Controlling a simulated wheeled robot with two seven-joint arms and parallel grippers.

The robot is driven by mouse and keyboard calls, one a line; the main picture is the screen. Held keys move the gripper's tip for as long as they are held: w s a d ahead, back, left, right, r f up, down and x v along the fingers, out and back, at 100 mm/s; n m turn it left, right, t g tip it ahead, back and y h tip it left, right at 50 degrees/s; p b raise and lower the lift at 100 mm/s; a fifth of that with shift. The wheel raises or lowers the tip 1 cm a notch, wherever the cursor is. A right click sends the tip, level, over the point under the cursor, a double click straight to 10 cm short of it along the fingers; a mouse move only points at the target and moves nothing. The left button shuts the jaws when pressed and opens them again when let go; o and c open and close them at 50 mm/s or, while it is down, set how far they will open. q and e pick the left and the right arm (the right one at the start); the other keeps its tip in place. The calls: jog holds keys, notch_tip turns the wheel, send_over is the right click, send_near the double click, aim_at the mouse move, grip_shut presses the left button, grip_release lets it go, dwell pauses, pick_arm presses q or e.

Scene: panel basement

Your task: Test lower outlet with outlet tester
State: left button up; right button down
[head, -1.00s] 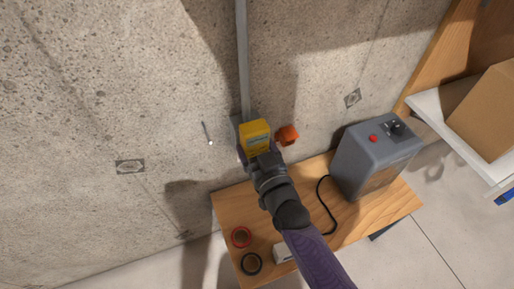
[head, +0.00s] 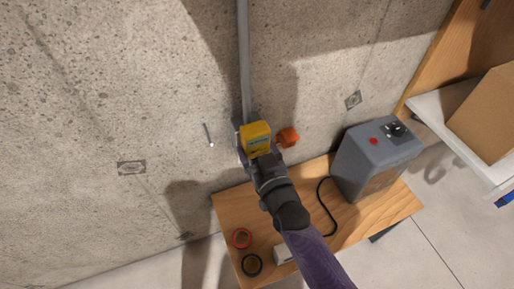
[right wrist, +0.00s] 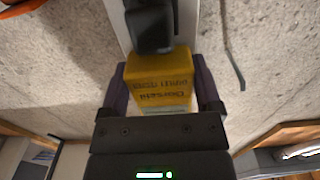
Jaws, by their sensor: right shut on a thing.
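The yellow outlet tester (head: 256,136) is between the fingers of my right gripper (head: 261,154), which is shut on it. In the right wrist view the tester (right wrist: 160,85) shows upside-down lettering, with a purple-grey finger on each side. A black block (right wrist: 150,27) lies just beyond the tester, in front of a pale grey strip. I cannot tell whether it is part of the tester. The grey outlet box (head: 237,127) shows only as an edge behind the tester. The outlet faces are hidden, and contact cannot be told. My left gripper is not in view.
A grey conduit (head: 244,60) runs up the concrete wall. An orange piece (head: 288,138) is right of the tester. A shelf (head: 440,118) stands right.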

grip_release()
dwell(0.3)
